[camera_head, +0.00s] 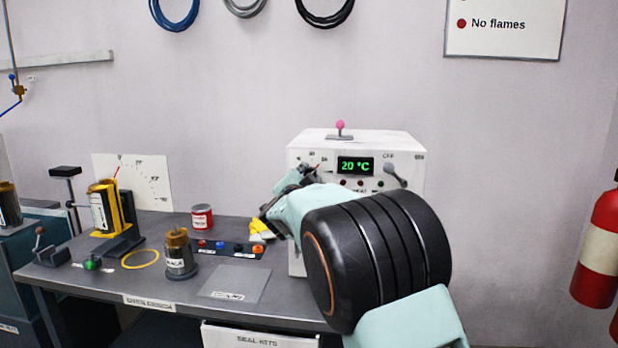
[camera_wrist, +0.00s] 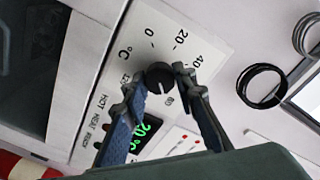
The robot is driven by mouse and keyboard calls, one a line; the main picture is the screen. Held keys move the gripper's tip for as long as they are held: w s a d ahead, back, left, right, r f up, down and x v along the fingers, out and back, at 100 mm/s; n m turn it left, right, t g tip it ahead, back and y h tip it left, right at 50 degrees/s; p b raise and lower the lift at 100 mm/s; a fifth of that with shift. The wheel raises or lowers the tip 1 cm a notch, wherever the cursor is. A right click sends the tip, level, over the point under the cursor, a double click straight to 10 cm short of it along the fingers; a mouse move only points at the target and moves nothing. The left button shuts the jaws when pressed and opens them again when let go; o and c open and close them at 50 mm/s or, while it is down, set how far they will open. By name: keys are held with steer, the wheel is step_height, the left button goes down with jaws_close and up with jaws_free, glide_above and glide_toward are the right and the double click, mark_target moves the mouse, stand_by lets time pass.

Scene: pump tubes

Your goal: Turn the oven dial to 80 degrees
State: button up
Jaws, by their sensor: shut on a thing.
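The oven (camera_head: 410,148) is a white box at the back right of the bench. Its green display (camera_head: 356,166) reads 20 °C and also shows in the wrist view (camera_wrist: 146,128). The dark round dial (camera_wrist: 160,77) sits on the oven's front panel, by printed marks 0, 20, 40 and a °C sign. My gripper (camera_wrist: 157,77) is shut on the dial, one finger on each side. Higher scale marks are hard to read.
The grey bench (camera_head: 200,288) holds a red can (camera_head: 202,217), a canister (camera_head: 180,255) and a yellow stand (camera_head: 106,206). A fire extinguisher (camera_head: 598,250) is far right.

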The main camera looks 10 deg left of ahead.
steer(key=o, duration=1.2)
steer(key=shift+c, duration=0.2)
steer(key=shift+s, duration=0.1)
steer(key=s+a, duration=0.1)
steer(key=s, duration=1)
steer(key=shift+s, duration=0.4)
